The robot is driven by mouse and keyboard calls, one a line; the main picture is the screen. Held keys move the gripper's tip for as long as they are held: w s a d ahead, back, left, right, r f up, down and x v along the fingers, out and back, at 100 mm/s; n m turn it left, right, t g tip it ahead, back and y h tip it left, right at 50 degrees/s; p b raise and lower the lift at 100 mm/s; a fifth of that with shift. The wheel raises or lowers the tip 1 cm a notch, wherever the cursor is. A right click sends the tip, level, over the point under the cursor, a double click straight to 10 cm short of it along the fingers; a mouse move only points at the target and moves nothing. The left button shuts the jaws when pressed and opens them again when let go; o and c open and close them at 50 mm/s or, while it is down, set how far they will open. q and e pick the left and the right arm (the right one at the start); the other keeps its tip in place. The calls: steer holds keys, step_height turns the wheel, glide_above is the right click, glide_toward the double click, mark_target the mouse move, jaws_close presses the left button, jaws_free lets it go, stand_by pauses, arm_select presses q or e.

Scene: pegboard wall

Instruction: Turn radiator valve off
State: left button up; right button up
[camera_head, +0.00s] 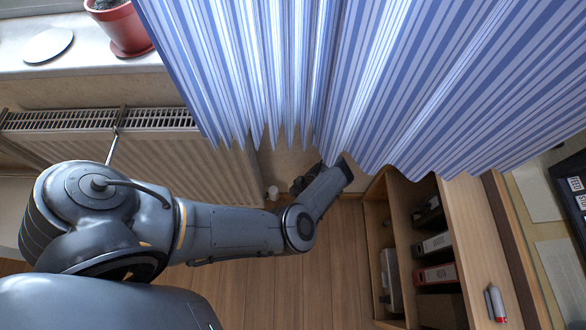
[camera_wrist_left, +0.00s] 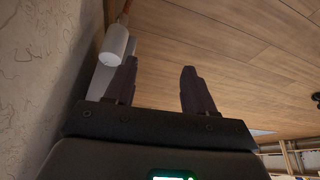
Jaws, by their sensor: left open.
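The radiator valve is a small white knob (camera_head: 272,192) low at the right end of the ribbed cream radiator (camera_head: 190,165), near the floor. In the left wrist view the white cylindrical valve knob (camera_wrist_left: 116,42) is at the upper left, on a thin pipe. My left gripper (camera_head: 298,186) is just right of the valve in the head view and partly dark. In the left wrist view its two fingers (camera_wrist_left: 158,68) are apart with nothing between them. The knob lies by the left finger's tip, outside the gap; I cannot tell whether they touch. My right gripper is in neither view.
A blue-striped curtain (camera_head: 400,70) hangs over the upper part, close to my left wrist. A wooden shelf unit (camera_head: 460,235) with binders stands at the right. A windowsill (camera_head: 80,55) holds a potted plant (camera_head: 122,28). The wooden floor (camera_head: 330,270) between is clear.

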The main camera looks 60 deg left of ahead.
arm_select(q)
steer(key=w+d+t+h, duration=0.1)
steer(key=w+t, duration=0.1)
steer(key=w, duration=0.3)
steer(key=m+y+p, duration=0.3)
steer(key=m+p, duration=0.1)
steer(key=m, duration=0.1)
glide_toward(274, 190)
step_height(274, 190, down, 2)
steer(key=shift+g, duration=0.4)
steer(key=b+x, duration=0.2)
steer(key=x, duration=0.1)
steer(key=b+x, duration=0.2)
steer(key=x, duration=0.1)
steer(key=b+x, duration=0.2)
steer(key=x, duration=0.2)
steer(key=shift+w+a+r, duration=0.1)
steer(key=shift+w+a, duration=0.05)
steer(key=shift+a, duration=0.1)
steer(key=shift+a+f+b, duration=0.25)
steer(key=shift+f+b, duration=0.3)
steer(key=shift+f, duration=0.05)
steer(key=shift+c, duration=0.3)
